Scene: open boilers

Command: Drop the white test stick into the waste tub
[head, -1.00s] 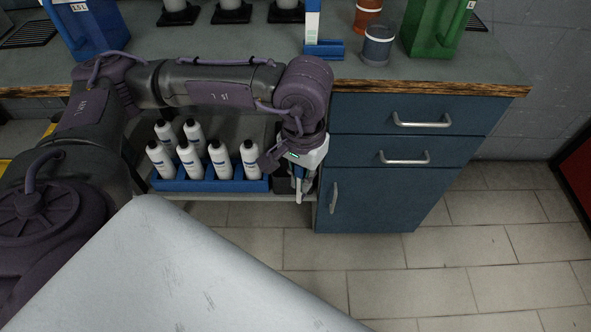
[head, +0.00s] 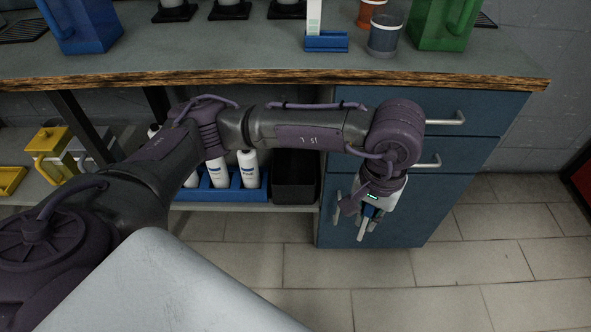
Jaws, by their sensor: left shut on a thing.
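My left gripper (head: 367,226) hangs pointing down in front of the blue cabinet, right of the lower shelf. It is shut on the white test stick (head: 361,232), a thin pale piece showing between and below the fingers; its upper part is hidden. A black open tub (head: 295,190) stands on the lower shelf, left of the gripper and apart from it; it looks like the waste tub, but no label shows. My left forearm passes above it. My right gripper is out of view.
A blue rack (head: 222,192) of white bottles (head: 249,168) stands beside the black tub, partly behind my arm. The worktop (head: 200,58) overhangs the shelf. On it stand a grey cup (head: 385,38), a blue holder (head: 326,42) and a green jug (head: 442,25).

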